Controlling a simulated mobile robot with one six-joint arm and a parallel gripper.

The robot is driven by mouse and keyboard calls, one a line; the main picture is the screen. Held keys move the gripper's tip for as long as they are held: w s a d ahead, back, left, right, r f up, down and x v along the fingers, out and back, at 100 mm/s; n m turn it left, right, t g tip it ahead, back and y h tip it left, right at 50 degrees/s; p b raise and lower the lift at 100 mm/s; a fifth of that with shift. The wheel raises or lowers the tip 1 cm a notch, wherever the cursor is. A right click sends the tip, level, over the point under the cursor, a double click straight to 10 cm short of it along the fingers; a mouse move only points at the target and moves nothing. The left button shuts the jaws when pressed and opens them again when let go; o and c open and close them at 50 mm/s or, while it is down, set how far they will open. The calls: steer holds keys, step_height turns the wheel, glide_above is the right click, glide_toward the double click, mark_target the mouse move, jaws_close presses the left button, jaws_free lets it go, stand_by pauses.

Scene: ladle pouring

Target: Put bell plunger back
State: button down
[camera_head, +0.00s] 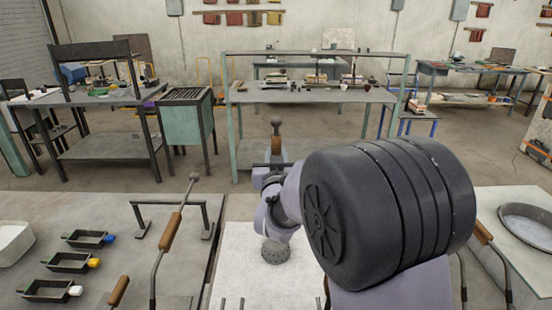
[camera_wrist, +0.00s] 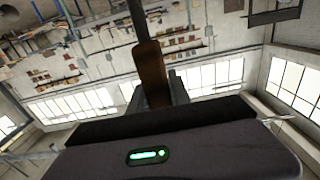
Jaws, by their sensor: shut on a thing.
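My gripper (camera_head: 274,168) is shut on a brown wooden handle (camera_head: 276,146) in the middle of the head view. A dark rounded knob tops the handle. In the wrist view, my gripper (camera_wrist: 164,90) is around the same upright handle (camera_wrist: 151,72), and a dark rod runs on from it. A grey, dotted round head (camera_head: 275,252) shows low over the pale slab. My arm hides whether it joins the held handle. This looks like the bell plunger, but I cannot be sure.
A wood-handled rod (camera_head: 171,232) leans at a low dark rack (camera_head: 175,203). Dark moulds (camera_head: 72,263) with coloured handle ends lie at left. A round basin (camera_head: 530,226) is at right. Workbenches (camera_head: 310,96) stand behind. The pale slab (camera_head: 240,265) looks mostly clear.

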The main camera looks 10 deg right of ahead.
steer(key=c, duration=1.6)
jaws_free()
steer(key=shift+f, duration=0.15)
steer(key=shift+c, duration=0.2)
steer(key=o, duration=0.4)
steer(key=shift+o, duration=0.2)
steer(key=s+a, duration=0.2)
steer(key=s, duration=1)
steer(key=shift+a+r, duration=0.15)
steer(key=shift+r, duration=0.05)
steer(key=shift+w, duration=0.1)
